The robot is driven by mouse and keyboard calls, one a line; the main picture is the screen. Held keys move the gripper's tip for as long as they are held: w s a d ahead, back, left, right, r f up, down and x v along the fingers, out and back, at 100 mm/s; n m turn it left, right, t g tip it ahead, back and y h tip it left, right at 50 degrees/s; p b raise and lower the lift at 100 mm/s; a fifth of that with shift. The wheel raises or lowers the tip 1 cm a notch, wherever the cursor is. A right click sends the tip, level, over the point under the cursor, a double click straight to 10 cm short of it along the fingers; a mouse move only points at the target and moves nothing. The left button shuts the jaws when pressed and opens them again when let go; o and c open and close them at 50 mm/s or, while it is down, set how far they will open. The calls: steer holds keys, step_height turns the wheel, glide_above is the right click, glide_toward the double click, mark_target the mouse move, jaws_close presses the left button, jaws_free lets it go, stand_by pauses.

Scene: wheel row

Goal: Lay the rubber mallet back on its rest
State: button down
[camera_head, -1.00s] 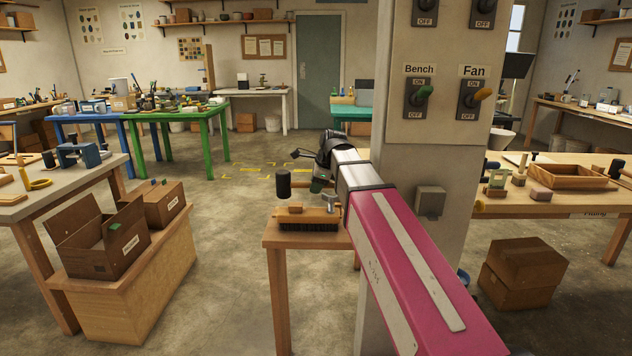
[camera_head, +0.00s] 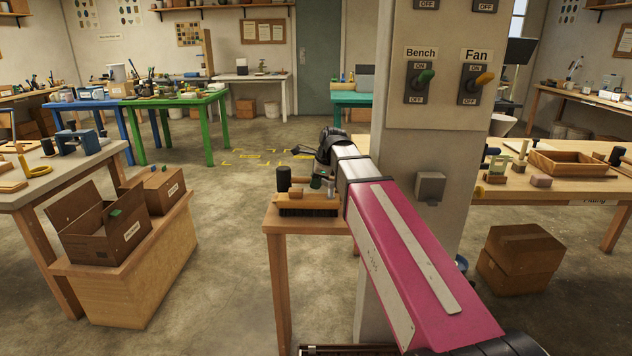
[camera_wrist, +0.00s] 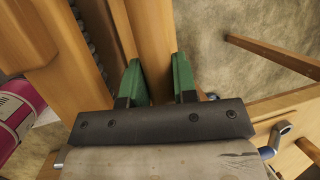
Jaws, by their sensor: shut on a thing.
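The rubber mallet has a black cylindrical head (camera_head: 284,179), upright over the left side of a small wooden stand. In the wrist view, its wooden handle (camera_wrist: 150,35) runs between the two green fingers of my gripper (camera_wrist: 157,62), which is shut on it. In the head view my gripper (camera_head: 317,181) is small, to the right of the mallet head, and partly hidden by my arm. The mallet head is close above the stand top; whether it touches anything cannot be told. I cannot clearly make out the mallet's rest.
The small stand (camera_head: 285,225) carries a brush (camera_head: 308,212) with dark bristles and a small metal-topped item (camera_head: 331,186). A pillar (camera_head: 425,150) with switches is close on the right. Cartons (camera_head: 100,225) sit on a low bench at left. The floor between is open.

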steer(key=shift+f, duration=1)
stand_by(0.4)
steer(key=c, duration=0.8)
jaws_free()
steer(key=shift+v, duration=4.05)
